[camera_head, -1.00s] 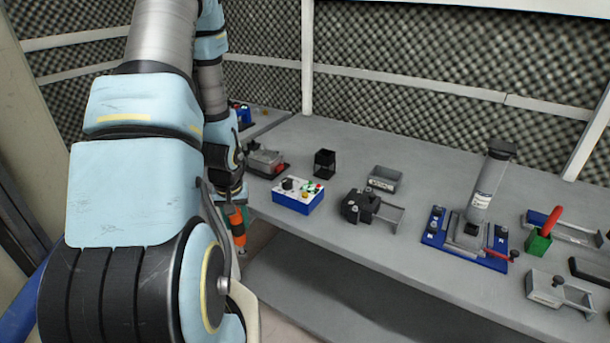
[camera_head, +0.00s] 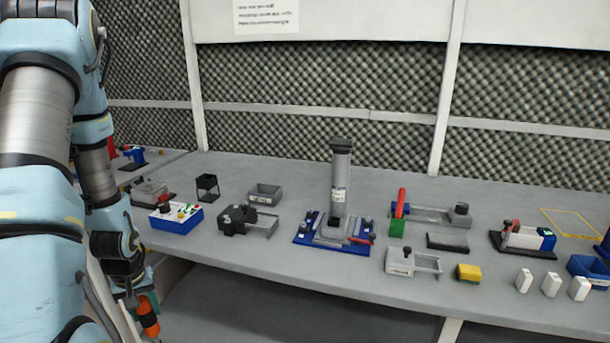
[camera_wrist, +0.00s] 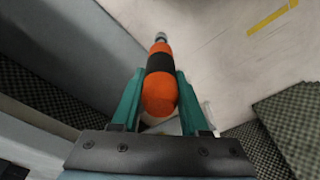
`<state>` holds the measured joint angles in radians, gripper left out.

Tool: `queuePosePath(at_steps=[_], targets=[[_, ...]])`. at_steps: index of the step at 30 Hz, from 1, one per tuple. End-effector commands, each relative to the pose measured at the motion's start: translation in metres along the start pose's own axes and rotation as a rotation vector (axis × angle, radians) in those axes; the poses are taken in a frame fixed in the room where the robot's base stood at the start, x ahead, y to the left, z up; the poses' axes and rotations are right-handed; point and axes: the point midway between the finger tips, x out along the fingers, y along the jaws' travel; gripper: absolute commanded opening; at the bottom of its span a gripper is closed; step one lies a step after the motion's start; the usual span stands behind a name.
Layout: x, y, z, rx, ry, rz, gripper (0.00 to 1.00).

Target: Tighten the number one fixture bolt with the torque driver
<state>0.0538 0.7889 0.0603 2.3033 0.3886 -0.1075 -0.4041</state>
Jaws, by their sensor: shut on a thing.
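The torque driver, an orange handle with a black band (camera_wrist: 160,68), is clasped between the teal fingers of my gripper (camera_wrist: 158,90); its metal tip points away from the wrist. In the head view the driver (camera_head: 149,318) hangs low at the left, in front of the bench edge, with my gripper (camera_head: 142,299) partly hidden by my arm. The fixture (camera_head: 300,238) sits mid-bench, well to the right of my gripper. It has a blue base, dark knobs or bolts near its corners, a tall grey cylinder (camera_head: 340,185) and a red-handled lever. Bolt numbers are unreadable.
On the bench (camera_head: 300,273), a blue-and-white control box (camera_head: 175,218), a black clamp block (camera_head: 238,219) and a grey bin (camera_head: 264,194) stand left of the fixture. A green block with a red handle (camera_head: 398,212) stands right. A foam-covered wall (camera_head: 290,90) closes the back.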

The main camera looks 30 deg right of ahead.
Motion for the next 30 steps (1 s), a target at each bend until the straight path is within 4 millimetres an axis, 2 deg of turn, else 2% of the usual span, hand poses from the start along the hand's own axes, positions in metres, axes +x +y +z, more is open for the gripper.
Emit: queuePosePath(at_steps=[1, 5, 7, 21, 30], targets=[[0.018, 0.000, 0.002, 0.000, 0.001, 0.000, 0.00], [0.038, 0.000, 0.005, 0.000, 0.001, 0.000, 0.00], [0.027, 0.000, 0.003, -0.003, 0.004, 0.000, 0.00], [0.025, 0.001, 0.003, -0.001, 0.001, 0.001, 0.00], [-0.031, 0.059, 0.004, 0.087, 0.006, 0.013, 0.00]])
